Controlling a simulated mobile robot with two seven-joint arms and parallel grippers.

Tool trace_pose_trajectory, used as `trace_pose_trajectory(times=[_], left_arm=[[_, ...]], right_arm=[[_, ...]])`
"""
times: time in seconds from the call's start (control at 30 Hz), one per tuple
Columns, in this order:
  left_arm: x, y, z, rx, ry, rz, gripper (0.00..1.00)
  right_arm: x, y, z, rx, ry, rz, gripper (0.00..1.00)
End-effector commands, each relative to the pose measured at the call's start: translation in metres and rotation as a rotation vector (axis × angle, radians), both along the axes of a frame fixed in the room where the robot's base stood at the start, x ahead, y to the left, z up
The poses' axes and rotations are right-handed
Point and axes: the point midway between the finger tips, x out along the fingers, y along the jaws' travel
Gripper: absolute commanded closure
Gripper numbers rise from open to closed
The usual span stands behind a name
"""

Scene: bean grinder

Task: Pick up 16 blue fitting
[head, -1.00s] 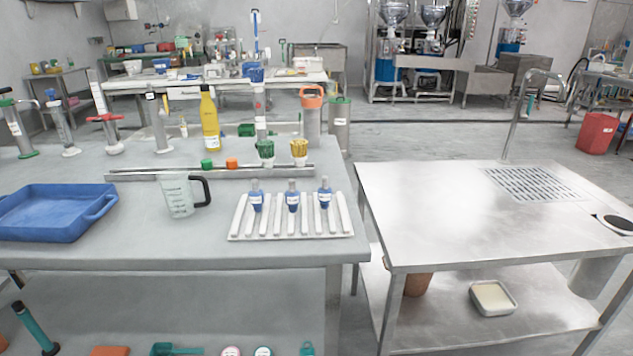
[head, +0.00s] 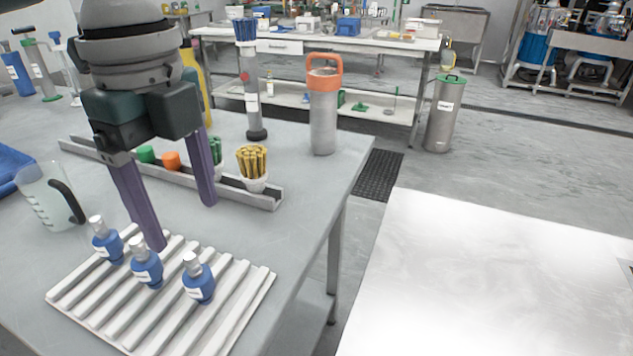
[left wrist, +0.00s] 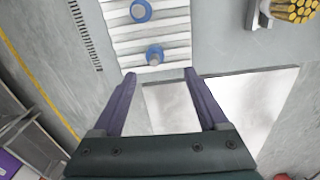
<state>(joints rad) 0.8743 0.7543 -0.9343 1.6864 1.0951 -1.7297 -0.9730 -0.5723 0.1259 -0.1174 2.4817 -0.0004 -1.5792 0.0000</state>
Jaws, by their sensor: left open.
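Three blue fittings with grey tops and white labels stand upright on a white ribbed rack (head: 235,300): a left one (head: 107,247), a middle one (head: 146,270) and a right one (head: 198,284). The labels are too small to read, so I cannot tell which is 16. My left gripper (head: 182,222) is open and empty, pointing down above the table, behind the middle and right fittings. In the left wrist view, two blue fittings, one at the top (left wrist: 141,11) and one lower (left wrist: 154,56), lie beyond the open fingertips (left wrist: 160,73).
A long metal channel (head: 265,198) behind the rack holds a yellow-bristled cup (head: 252,165), green and orange caps. A clear jug (head: 45,195) stands left of the rack. An orange-topped cylinder (head: 322,110) stands near the table's back edge. A steel table (head: 480,280) is to the right.

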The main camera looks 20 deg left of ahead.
Motion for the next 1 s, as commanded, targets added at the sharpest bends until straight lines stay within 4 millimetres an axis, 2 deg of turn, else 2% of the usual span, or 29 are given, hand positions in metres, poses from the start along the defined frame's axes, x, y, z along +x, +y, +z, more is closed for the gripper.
trace_pose_trajectory(times=[0.13,0.37,0.6,0.7,0.93,1.0], left_arm=[[-0.001,0.000,-0.026,0.000,0.003,-0.001,0.23],[-0.001,-0.001,-0.048,-0.001,0.000,0.000,0.23],[-0.003,-0.003,-0.085,-0.001,0.001,0.000,0.23],[-0.003,-0.003,-0.092,0.000,-0.001,0.000,0.23],[-0.003,-0.003,-0.093,0.000,-0.003,0.000,0.23],[-0.003,-0.003,-0.093,0.000,-0.003,0.000,0.31]], right_arm=[[-0.005,0.003,-0.008,0.008,0.015,0.001,0.50],[-0.006,0.004,-0.011,0.011,0.019,-0.001,0.50],[-0.005,0.004,-0.017,0.011,0.016,-0.003,0.50],[-0.004,0.003,-0.018,0.010,0.015,-0.003,0.50],[-0.004,0.003,-0.017,0.009,0.012,-0.002,0.50],[-0.004,0.003,-0.017,0.008,0.011,-0.002,0.50]])
